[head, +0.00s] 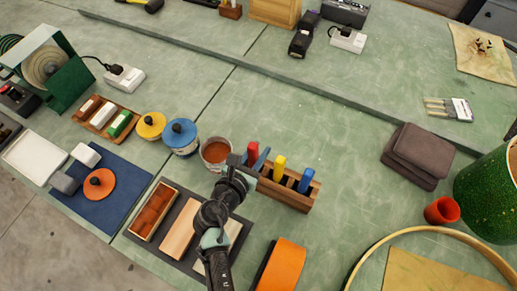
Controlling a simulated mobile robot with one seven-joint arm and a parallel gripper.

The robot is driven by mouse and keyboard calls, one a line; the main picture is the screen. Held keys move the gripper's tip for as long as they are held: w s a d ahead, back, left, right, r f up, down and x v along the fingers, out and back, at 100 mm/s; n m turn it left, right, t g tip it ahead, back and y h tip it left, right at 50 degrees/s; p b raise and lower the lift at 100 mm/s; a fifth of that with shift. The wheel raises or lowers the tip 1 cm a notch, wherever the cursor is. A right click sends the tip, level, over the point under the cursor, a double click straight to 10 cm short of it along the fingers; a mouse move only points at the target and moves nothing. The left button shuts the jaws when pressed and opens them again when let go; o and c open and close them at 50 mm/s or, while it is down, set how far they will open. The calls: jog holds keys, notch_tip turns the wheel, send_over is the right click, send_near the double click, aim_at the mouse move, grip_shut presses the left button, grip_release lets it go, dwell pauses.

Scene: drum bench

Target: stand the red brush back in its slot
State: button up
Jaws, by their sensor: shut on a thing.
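The red brush (253,150) shows as an upright red handle at the left end of the wooden brush rack (285,197). My gripper (250,161) is shut on it, with a finger on each side of the handle. The brush's lower end is hidden behind the gripper and the rack, so I cannot tell whether it is in a slot or just above or behind it. A yellow brush (279,167) and a blue brush (306,180) stand upright in the rack, with dark slots beside them.
A tin of brown stuff (215,153) and a blue-lidded pot (180,136) stand close left of the gripper. Wooden blocks on a dark mat (190,232) lie below my arm. An orange drum-like piece (283,266) is in front. The bench right of the rack is clear up to dark folded pads (418,153).

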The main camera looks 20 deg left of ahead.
jog(key=shift+f, duration=0.25)
jog(key=o, duration=1)
jog(key=shift+c, duration=0.2)
jog(key=shift+s, duration=0.15)
jog(key=v, duration=1.2)
jog(key=shift+s+r, duration=0.3)
jog(key=shift+a, duration=0.1)
